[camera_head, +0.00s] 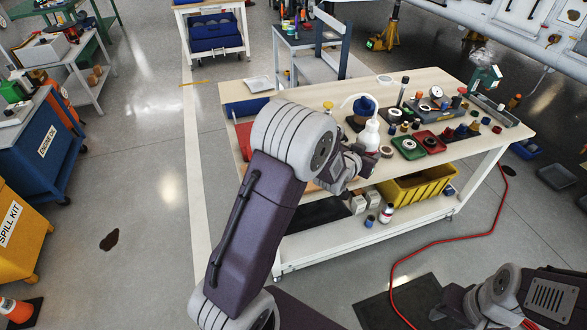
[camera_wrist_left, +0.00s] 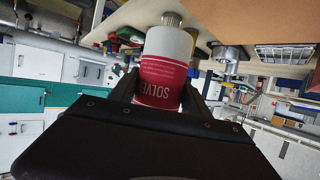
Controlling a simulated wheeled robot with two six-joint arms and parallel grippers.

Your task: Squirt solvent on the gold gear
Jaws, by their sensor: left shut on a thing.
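My left gripper (camera_head: 357,165) is shut on a white solvent bottle (camera_head: 369,134) at the near edge of the workbench top. The bottle has a thin curved spout and looks upright. In the left wrist view the bottle (camera_wrist_left: 165,70) sits between the fingers and shows a red label with the letters "SOLVE". A small brownish round part (camera_head: 386,152) lies just right of the bottle; I cannot tell whether it is the gold gear. My right gripper (camera_head: 437,314) is low at the bottom right, away from the bench, too small to read.
The workbench (camera_head: 300,88) holds a green tray (camera_head: 400,153) and a red tray (camera_head: 421,147) with round parts, plus several small bottles and caps. A yellow bin (camera_head: 425,187) is on the lower shelf. A red hose (camera_head: 440,241) crosses the floor. The floor left is mostly clear.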

